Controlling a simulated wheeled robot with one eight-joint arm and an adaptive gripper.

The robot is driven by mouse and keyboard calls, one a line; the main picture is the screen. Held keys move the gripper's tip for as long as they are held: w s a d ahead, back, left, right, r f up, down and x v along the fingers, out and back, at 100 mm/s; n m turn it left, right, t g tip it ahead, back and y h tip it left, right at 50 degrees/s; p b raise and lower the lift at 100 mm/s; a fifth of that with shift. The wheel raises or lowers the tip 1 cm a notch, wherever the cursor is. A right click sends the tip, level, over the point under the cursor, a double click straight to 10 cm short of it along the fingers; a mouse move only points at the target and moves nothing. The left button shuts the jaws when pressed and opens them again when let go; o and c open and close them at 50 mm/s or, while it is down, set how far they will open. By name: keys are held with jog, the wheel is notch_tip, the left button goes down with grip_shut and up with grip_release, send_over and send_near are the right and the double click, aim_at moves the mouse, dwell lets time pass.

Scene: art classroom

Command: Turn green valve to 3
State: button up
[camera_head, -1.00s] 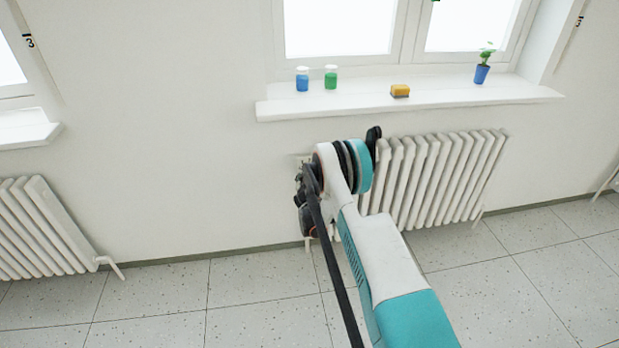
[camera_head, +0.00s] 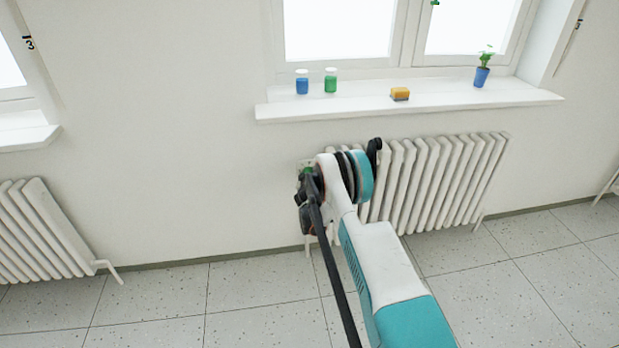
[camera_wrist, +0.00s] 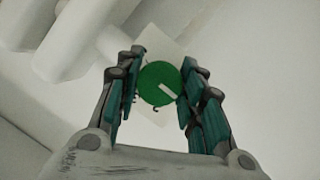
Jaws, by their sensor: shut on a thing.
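The green valve (camera_wrist: 156,82) is a round knob with a white pointer line, in front of a pale plate (camera_wrist: 172,48) with small dark marks that I cannot read. In the wrist view the white line points to the lower right. My gripper (camera_wrist: 160,88) has one finger on each side of the knob and is shut on it. In the head view a bit of the green valve (camera_head: 308,170) shows at the left end of the radiator, and my gripper (camera_head: 305,190) and arm hide most of that spot.
A white radiator (camera_head: 450,180) stands behind my arm, under a window sill (camera_head: 440,105). On the sill are a blue jar (camera_head: 302,84), a green jar (camera_head: 331,83), a sponge (camera_head: 400,94) and a potted plant (camera_head: 482,76). The floor (camera_head: 160,300) at left is clear.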

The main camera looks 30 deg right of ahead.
jog(key=m+y, duration=0.3)
jog(key=m, duration=0.1)
jog(key=shift+d+t, duration=0.1)
jog(key=shift+t, duration=0.2)
jog(key=m+y, duration=0.2)
jog(key=m, duration=0.1)
jog(key=shift+t, duration=0.4)
jog(key=shift+m+t+y, duration=0.3)
jog(key=shift+m+y, duration=0.2)
jog(key=shift+m, duration=0.5)
jog(key=shift+s, duration=0.1)
jog(key=o, duration=1)
jog(key=shift+o, duration=0.2)
jog(key=shift+r, duration=0.1)
jog(key=v, duration=1.2)
